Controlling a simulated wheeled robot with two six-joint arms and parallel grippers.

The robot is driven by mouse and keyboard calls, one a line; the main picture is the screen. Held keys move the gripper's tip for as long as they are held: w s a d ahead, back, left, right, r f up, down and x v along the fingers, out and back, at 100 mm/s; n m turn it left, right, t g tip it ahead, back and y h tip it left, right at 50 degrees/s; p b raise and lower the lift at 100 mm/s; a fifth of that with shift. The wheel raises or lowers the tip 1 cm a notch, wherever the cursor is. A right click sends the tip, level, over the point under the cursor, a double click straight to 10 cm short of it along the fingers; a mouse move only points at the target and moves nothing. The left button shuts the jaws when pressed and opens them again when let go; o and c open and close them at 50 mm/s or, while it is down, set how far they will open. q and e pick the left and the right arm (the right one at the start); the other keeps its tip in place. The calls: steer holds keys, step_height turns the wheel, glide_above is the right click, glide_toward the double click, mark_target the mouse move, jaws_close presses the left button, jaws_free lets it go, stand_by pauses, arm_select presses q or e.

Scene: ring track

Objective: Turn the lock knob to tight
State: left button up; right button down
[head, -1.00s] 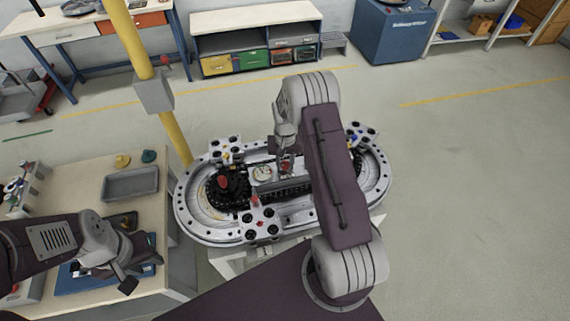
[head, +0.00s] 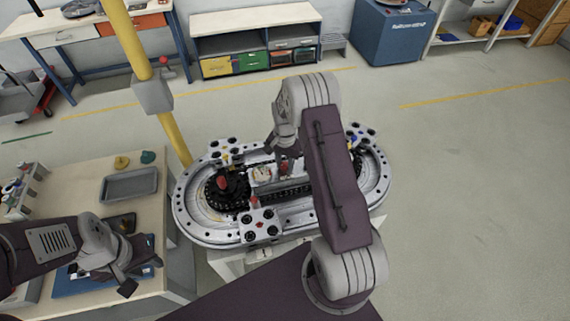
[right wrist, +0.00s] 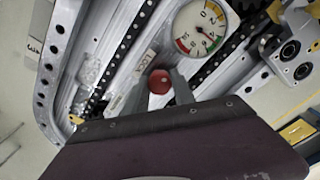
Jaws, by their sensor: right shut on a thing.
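The ring track (head: 182,207) is an oval metal ring on a stand. A round red knob (right wrist: 160,82) beside a "LOCK" label (right wrist: 146,60) shows in the right wrist view; it is also a small red spot in the head view (head: 284,168). My right gripper (right wrist: 160,88) is shut on this knob, one finger on each side. In the head view my right gripper (head: 285,154) is over the middle of the ring, partly hidden by my arm. My left gripper (head: 142,275) is open and empty over the side table.
A dial gauge (right wrist: 201,30) with coloured zones sits near the knob. A larger red knob (head: 222,183) stands on a black wheel at the left. A yellow post (head: 150,72) rises behind the track. A side table (head: 92,173) carries a grey tray (head: 130,185).

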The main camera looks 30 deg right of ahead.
mark_target(285, 164)
steer(key=shift+s+a+f, duration=0.1)
steer(key=shift+s+f, duration=0.05)
steer(key=c, duration=1.1)
jaws_free()
steer(key=shift+o, duration=0.2)
steer(key=shift+r, duration=0.3)
step_height(285, 164, up, 9)
steer(key=shift+f+b, duration=0.15)
steer(key=shift+b, duration=0.45)
